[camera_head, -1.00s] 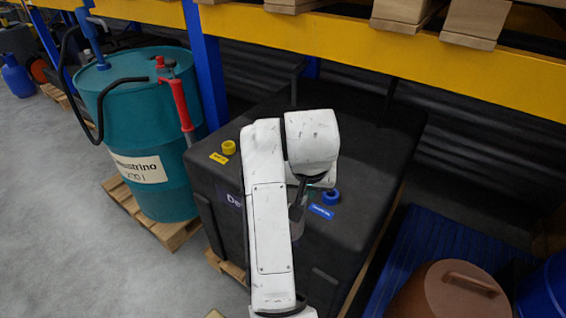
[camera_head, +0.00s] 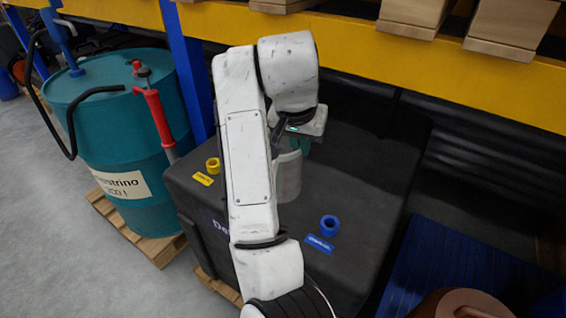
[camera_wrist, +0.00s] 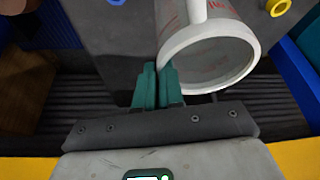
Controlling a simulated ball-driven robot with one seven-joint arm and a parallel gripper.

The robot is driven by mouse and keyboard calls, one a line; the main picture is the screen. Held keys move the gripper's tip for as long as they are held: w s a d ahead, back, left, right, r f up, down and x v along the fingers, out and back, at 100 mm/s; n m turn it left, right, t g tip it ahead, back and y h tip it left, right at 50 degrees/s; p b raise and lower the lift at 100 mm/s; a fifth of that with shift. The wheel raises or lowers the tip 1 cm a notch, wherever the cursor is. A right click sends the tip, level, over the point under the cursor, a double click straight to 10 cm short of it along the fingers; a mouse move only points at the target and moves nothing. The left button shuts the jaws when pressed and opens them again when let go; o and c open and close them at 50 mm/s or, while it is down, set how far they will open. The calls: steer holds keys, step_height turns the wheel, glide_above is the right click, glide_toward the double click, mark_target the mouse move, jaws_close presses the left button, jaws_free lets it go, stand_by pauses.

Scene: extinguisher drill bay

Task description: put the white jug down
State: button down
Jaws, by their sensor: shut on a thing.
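The white jug (camera_head: 288,178) is partly hidden behind my arm in the head view, above the top of the black tank (camera_head: 365,185). In the wrist view the pale, translucent jug (camera_wrist: 240,75) shows its wide round rim and some red markings. My gripper (camera_wrist: 160,75) is shut on the jug, with its green fingers at the left edge of the rim. It also shows partly in the head view (camera_head: 300,143). I cannot tell whether the jug's base touches the tank top.
On the tank, a yellow ring (camera_head: 213,165) and a blue ring (camera_head: 329,226) sit beside labels. A teal drum (camera_head: 130,140) with a red-handled pump stands left. A yellow shelf beam (camera_head: 430,70) crosses behind. A brown lid (camera_head: 462,304) is at lower right.

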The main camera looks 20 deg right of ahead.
mark_target(288, 143)
steer(key=w+f, duration=0.2)
steer(key=w, duration=0.1)
steer(key=w+f, duration=0.2)
steer(key=w, duration=0.1)
steer(key=w+f+b, duration=0.1)
steer(key=w+f, duration=0.2)
steer(key=shift+w+d, duration=0.1)
steer(key=shift+d, duration=0.2)
steer(key=shift+w+f, duration=0.5)
steer(key=shift+f, duration=0.1)
steer(key=shift+w+f, duration=0.1)
steer(key=shift+f, duration=1.65)
steer(key=c, duration=1.7)
jaws_free()
steer(key=o, duration=0.4)
steer(key=shift+o, duration=0.2)
